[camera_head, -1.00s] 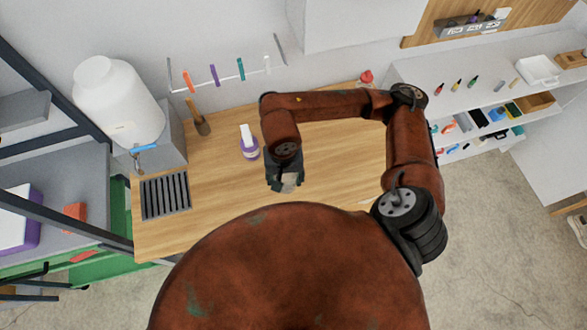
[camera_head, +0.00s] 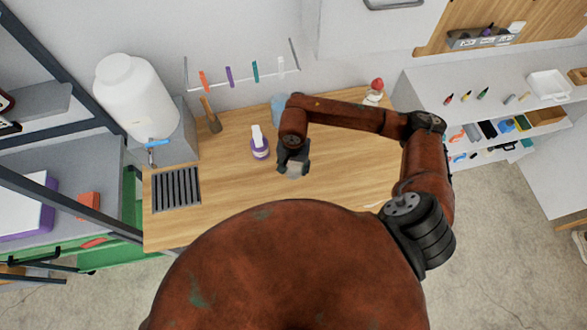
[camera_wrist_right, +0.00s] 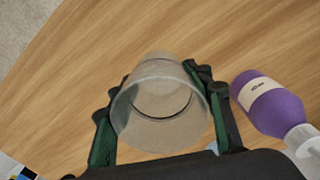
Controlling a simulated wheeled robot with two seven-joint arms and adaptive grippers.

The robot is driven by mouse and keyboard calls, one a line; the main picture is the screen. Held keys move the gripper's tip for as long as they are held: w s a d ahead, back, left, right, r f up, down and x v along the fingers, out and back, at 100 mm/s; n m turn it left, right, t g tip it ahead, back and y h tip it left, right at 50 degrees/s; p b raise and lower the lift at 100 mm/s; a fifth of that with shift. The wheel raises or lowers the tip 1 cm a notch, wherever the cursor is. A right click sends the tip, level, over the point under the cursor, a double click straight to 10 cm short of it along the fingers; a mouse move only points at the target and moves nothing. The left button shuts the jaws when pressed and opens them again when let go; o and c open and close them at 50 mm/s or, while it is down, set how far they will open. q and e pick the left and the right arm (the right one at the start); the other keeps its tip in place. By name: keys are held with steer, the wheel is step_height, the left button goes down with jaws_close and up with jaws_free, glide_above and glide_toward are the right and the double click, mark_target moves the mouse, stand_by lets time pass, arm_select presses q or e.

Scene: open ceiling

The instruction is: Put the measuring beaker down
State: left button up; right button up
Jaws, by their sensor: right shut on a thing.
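The measuring beaker is a clear, slightly grey cup. In the right wrist view the beaker (camera_wrist_right: 160,112) sits between the two dark green-padded fingers of my right gripper (camera_wrist_right: 160,115), which is shut on it. Its open rim faces the camera and wood table shows around it. In the head view my right gripper (camera_head: 294,166) hangs over the middle of the wooden table (camera_head: 230,205), with the beaker (camera_head: 295,172) small and partly hidden at its tip. I cannot tell whether the beaker's base touches the table. My left gripper is not in view.
A bluish container (camera_head: 278,108) is partly hidden behind the arm. A black drain grate (camera_head: 176,190) and a white tank (camera_head: 133,95) are at left. The table front is bare.

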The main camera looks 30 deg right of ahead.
mark_target(293, 169)
steer(key=shift+w+d+f, duration=0.25)
steer(key=shift+w+f, duration=0.3)
steer(key=shift+f, duration=0.2)
steer(key=shift+f+p, duration=0.6)
steer(key=shift+f, duration=0.95)
steer(key=shift+f, duration=0.15)
steer(key=o, duration=1)
